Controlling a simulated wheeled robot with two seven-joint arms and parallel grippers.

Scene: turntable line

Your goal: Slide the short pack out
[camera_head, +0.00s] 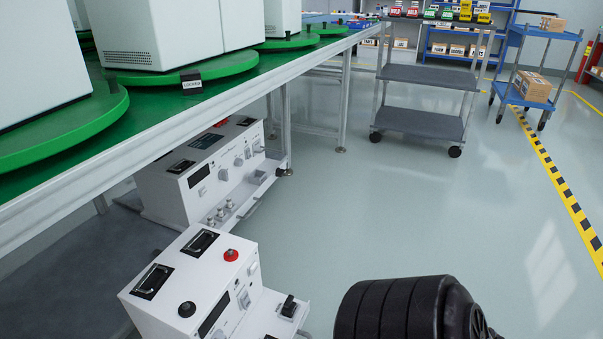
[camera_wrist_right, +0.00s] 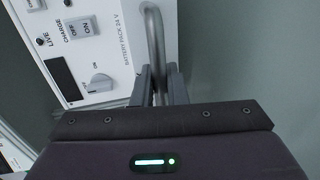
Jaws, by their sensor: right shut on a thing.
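A white pack (camera_wrist_right: 110,12) fills the upper left of the right wrist view, marked "BATTERY PACK 24 V", with a switch, a grey knob and a dark display. A grey metal bar handle (camera_wrist_right: 154,35) runs up along its right side. My right gripper (camera_wrist_right: 159,84) is shut on this handle. In the head view a white unit (camera_head: 205,270) with a red button and black recessed grips is at the bottom, cut off by the frame edge. A second white unit (camera_head: 205,165) stands behind it under the table. I cannot tell which is the short pack. My left gripper is out of view.
A long table (camera_head: 270,68) with green turntables (camera_head: 195,75) and white boxes runs along the left, over the units. A grey cart (camera_head: 420,120) and a blue cart (camera_head: 530,85) with cartons stand behind. The grey floor in the middle and right is clear.

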